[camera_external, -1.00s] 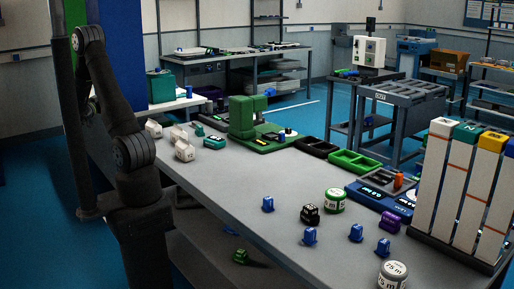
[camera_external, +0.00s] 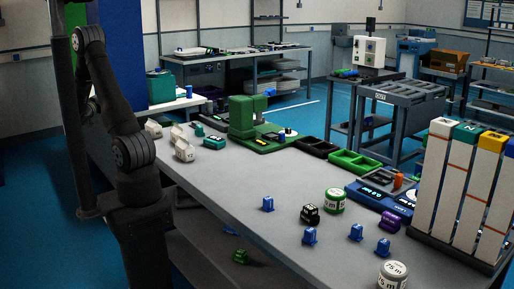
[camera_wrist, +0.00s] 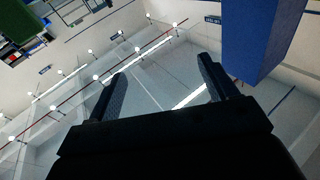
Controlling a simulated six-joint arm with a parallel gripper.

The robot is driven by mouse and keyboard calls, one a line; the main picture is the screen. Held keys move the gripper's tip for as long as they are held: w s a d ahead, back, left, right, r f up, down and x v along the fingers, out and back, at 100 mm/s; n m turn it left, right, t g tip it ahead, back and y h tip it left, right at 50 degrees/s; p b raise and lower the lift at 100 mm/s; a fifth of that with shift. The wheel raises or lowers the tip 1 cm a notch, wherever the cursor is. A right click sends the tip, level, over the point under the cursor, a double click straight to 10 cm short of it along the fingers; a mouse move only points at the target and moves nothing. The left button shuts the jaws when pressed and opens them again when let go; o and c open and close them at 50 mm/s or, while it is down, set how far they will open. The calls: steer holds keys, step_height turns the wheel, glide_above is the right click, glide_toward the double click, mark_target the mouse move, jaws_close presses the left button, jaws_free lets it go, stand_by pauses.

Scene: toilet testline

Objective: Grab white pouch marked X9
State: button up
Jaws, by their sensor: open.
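Several white pouches stand at the left end of the grey table in the external view: one at the far left (camera_external: 153,129), one beside it (camera_external: 178,134), and one nearer the front (camera_external: 184,151). Their markings are too small to read, so I cannot tell which is X9. My gripper (camera_wrist: 162,69) is open and empty in the wrist view, its two dark fingers apart. It points at the wall and ceiling area, away from the table. No pouch shows in the wrist view. In the external view my gripper does not show; only my dark arm stands left of the table.
A green machine (camera_external: 242,118) stands behind the pouches, with a teal item (camera_external: 214,142) nearby. Several blue items (camera_external: 310,236), a black item (camera_external: 310,213) and round containers (camera_external: 334,200) stand farther right. Tall dispensers (camera_external: 465,190) stand at the right.

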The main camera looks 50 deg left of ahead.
steer(key=w+a+f+n+g+y, duration=0.2)
steer(key=w+a+f+n+g, duration=0.2)
steer(key=w+a+n+g, duration=0.8)
steer(key=g+h, duration=0.5)
steer(key=h, duration=0.7)
glide_toward(179, 132)
steer(key=shift+n, duration=0.3)
steer(key=f, duration=1.2)
steer(key=shift+a+f, duration=0.1)
steer(key=shift+a, duration=0.2)
steer(key=c, duration=1.1)
